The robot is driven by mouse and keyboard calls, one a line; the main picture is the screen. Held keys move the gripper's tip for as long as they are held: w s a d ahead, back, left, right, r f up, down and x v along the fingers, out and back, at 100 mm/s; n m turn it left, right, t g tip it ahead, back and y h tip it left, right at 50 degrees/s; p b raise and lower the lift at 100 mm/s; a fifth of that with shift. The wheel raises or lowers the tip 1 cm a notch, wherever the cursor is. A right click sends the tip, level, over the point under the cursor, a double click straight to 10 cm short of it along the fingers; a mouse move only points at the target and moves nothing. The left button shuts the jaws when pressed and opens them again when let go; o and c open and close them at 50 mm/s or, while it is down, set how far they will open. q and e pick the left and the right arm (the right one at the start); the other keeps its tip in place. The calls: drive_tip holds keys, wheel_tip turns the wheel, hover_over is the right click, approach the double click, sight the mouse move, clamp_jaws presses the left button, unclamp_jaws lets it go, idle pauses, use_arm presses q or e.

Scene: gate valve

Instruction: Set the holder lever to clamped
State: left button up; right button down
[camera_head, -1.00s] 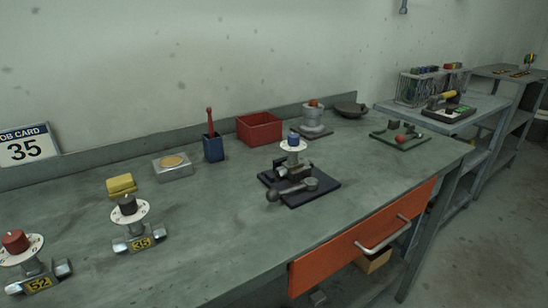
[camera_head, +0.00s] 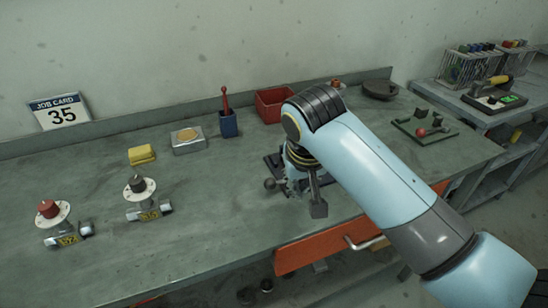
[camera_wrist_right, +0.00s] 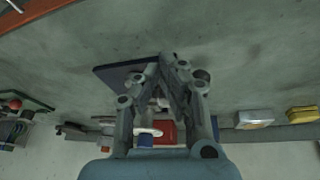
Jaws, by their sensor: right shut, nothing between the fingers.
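The holder's dark base plate (camera_head: 276,160) sits on the workbench, mostly hidden behind my right arm in the head view. The lever's ball knob (camera_head: 270,184) shows just left of my right gripper (camera_head: 318,207). My gripper points down over the front part of the holder, and I cannot tell whether it touches the lever. In the right wrist view my gripper (camera_wrist_right: 172,62) is shut and empty, with the dark base plate (camera_wrist_right: 115,74) behind its fingers. The white dial (camera_wrist_right: 150,131) shows between the finger links. The lever is hidden there. My left gripper is out of view.
Two valves with a red knob (camera_head: 47,208) and a black knob (camera_head: 137,184) stand at left. An orange drawer (camera_head: 310,252) is below the front edge.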

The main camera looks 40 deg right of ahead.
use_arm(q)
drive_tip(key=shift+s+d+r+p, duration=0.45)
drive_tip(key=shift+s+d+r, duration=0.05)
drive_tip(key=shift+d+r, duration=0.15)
use_arm(e)
drive_tip(key=w+r+m, duration=0.4)
drive_tip(key=w+r, duration=0.5)
drive_tip(key=shift+w+d, duration=0.2)
drive_tip(key=shift+d, duration=0.15)
drive_tip(key=shift+f, duration=0.1)
drive_tip(key=x, duration=1)
drive_tip(key=shift+s+d+f, duration=0.1)
drive_tip(key=shift+s+d, duration=0.05)
drive_tip(key=s+a+p, duration=0.2)
drive_tip(key=shift+s+a+f, duration=0.1)
drive_tip(key=shift+s+a, duration=0.2)
drive_tip(key=shift+a, duration=0.05)
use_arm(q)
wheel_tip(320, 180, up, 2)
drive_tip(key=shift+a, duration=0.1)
use_arm(e)
drive_tip(key=shift+f, duration=0.1)
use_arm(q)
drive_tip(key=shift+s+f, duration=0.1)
use_arm(e)
drive_tip(key=shift+w, duration=0.1)
